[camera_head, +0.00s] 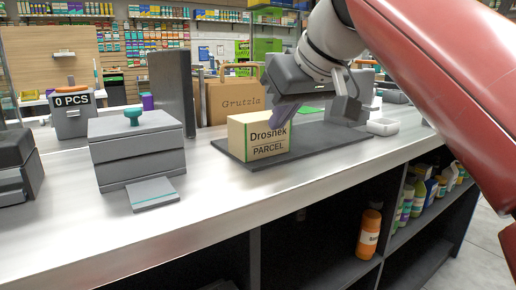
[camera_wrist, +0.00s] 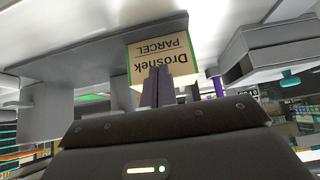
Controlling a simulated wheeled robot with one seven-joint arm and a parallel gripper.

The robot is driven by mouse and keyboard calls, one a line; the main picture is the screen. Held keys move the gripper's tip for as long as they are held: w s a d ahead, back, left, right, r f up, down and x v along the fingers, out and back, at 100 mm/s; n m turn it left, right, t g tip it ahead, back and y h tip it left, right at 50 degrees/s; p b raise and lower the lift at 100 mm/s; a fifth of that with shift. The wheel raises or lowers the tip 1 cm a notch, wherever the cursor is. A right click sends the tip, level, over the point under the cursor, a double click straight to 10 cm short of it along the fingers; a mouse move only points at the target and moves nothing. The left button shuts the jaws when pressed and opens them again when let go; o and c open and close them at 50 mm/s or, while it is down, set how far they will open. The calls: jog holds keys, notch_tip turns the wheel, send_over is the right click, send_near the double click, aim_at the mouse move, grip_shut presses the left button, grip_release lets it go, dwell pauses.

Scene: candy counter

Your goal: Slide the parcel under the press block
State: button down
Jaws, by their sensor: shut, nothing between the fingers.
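The parcel (camera_head: 256,140) is a cardboard box with a green line and the words "Drosnek PARCEL". It stands upright on the left end of a dark flat plate (camera_head: 325,142). The parcel shows upside down in the wrist view (camera_wrist: 181,62). A grey block (camera_head: 350,107), apparently the press block, is at the plate's right side, apart from the parcel; it also shows in the wrist view (camera_wrist: 52,105). My gripper (camera_head: 284,115) is shut and empty. Its fingertips overlap the parcel's upper right part in the head view; I cannot tell whether they touch it.
A grey box with a green knob (camera_head: 136,150) and a flat pad (camera_head: 152,193) are on the counter to the left. A white dish (camera_head: 382,127) sits right of the plate. A paper bag (camera_head: 234,100) and a dark panel (camera_head: 172,88) stand behind.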

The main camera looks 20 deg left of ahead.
jog(key=shift+w+a+f, duration=0.1)
jog(key=shift+f, duration=0.05)
dwell(0.3)
jog(key=shift+w+a+p, duration=0.4)
jog(key=shift+a+p, duration=0.05)
notch_tip(320, 180, up, 6)
jog(key=p, duration=0.6)
jog(key=shift+s+d, duration=0.4)
jog(key=shift+d, duration=0.05)
jog(key=shift+f, duration=0.1)
